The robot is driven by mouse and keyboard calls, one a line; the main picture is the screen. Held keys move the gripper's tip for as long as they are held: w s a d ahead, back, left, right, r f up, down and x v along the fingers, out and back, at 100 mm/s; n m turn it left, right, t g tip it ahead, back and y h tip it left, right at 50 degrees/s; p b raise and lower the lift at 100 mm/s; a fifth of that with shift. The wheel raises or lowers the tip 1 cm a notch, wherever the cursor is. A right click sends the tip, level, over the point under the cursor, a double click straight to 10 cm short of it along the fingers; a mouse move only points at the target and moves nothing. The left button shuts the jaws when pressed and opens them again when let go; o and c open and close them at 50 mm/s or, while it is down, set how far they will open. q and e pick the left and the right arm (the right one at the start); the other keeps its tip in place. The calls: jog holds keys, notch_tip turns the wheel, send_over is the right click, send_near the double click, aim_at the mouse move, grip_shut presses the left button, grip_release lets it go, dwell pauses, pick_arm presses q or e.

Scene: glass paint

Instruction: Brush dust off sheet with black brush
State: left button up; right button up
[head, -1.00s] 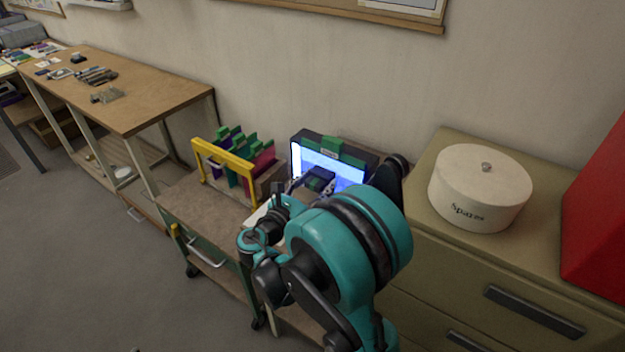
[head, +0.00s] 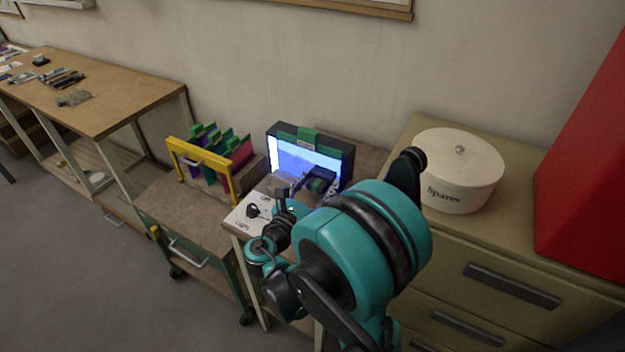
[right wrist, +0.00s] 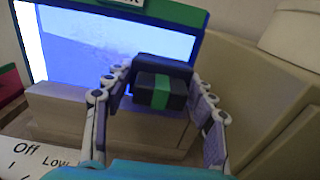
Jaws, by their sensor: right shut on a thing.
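The sheet (head: 292,156) stands upright in a dark frame, lit white and blue from behind, with a green clip (head: 309,136) on its top edge. It also shows in the right wrist view (right wrist: 75,55), with cloudy blue patches on it. My right gripper (right wrist: 158,100) is shut on the black brush (right wrist: 174,85), a dark block with a green band. The brush is in front of the sheet's right half and hides part of it; I cannot tell if it touches. My left gripper is not in view.
A white control panel (head: 239,221) with a black knob (head: 252,211) sits before the lit frame. A yellow-framed rack (head: 181,149) of coloured sheets stands left. A round white tin (head: 459,170) stands on the drawer cabinet at right, beside a red box (head: 585,190).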

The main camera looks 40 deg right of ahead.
aim_at(289, 156)
jog(key=shift+w+a, duration=0.65)
jog(key=shift+w, duration=0.95)
jog(key=shift+w+a, duration=0.6)
jog(key=shift+w, duration=1)
jog(key=shift+w+a, duration=0.65)
jog(key=shift+w, duration=0.95)
jog(key=shift+w+a+r, duration=0.1)
jog(key=shift+w+a, duration=0.15)
jog(key=shift+w, duration=0.3)
jog(key=shift+s+r+p, duration=0.15)
jog(key=shift+r+p, duration=0.25)
jog(key=shift+r, duration=0.1)
jog(key=shift+s+d+b, duration=0.15)
jog(key=shift+s+d, duration=0.6)
jog(key=shift+s, duration=0.95)
jog(key=shift+s+d+b, duration=0.1)
jog(key=shift+s+d, duration=0.65)
jog(key=shift+s, duration=1)
jog(key=shift+s+d+b, duration=0.15)
jog(key=shift+s+d, duration=0.6)
jog(key=shift+s, duration=0.95)
jog(key=shift+w+a, duration=0.7)
jog(key=shift+w, duration=1.05)
jog(key=shift+w+a, duration=0.75)
jog(key=shift+w, duration=1.05)
jog(key=shift+w+a, duration=0.7)
jog(key=shift+w, duration=1.05)
jog(key=shift+v, duration=3)
